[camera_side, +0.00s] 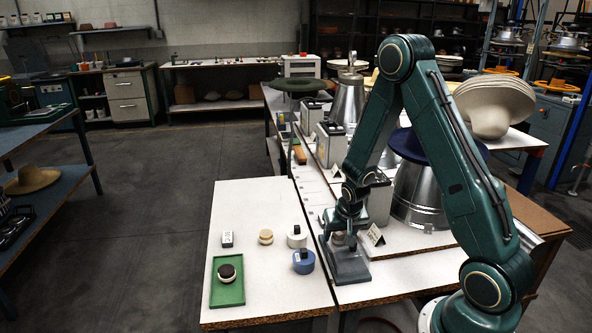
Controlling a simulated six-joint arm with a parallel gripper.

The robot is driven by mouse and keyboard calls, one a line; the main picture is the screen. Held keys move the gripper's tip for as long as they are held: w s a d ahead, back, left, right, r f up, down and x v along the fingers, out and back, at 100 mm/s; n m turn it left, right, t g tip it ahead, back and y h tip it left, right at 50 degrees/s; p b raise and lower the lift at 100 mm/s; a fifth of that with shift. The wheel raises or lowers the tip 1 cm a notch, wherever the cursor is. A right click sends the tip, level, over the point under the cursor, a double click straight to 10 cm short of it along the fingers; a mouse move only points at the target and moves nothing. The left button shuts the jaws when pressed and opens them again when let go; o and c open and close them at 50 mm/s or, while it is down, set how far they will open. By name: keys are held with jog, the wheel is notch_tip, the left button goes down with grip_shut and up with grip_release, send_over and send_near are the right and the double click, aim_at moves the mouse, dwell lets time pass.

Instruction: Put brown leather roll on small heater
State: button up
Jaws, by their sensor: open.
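A round item with a dark brown top and pale side (226,273) sits on a green tray (228,295) at the front left of the white table. It may be the brown leather roll, but it is too small to be sure. My gripper (340,240) points down, open, over a dark grey block (350,268) near the table's right side. Whether it touches the block, and what is between the fingers, I cannot tell. No thing here is clearly the small heater; the grey block may be it.
A small sign (375,234) and a large metal hat form (420,195) stand right of my gripper. The table's back left is clear.

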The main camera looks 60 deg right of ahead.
jog(key=shift+r, duration=0.15)
jog(key=shift+v, duration=5.95)
jog(key=shift+a+r, duration=0.35)
jog(key=shift+r, duration=0.15)
jog(key=s+a+r+n+t+y, duration=0.2)
jog(key=s+a+r+n, duration=0.7)
jog(key=s+a+r, duration=0.5)
notch_tip(320, 180, up, 2)
jog(key=shift+s+a+r+y, duration=0.15)
jog(key=shift+s+a+y, duration=0.15)
jog(key=shift+a+y, duration=0.35)
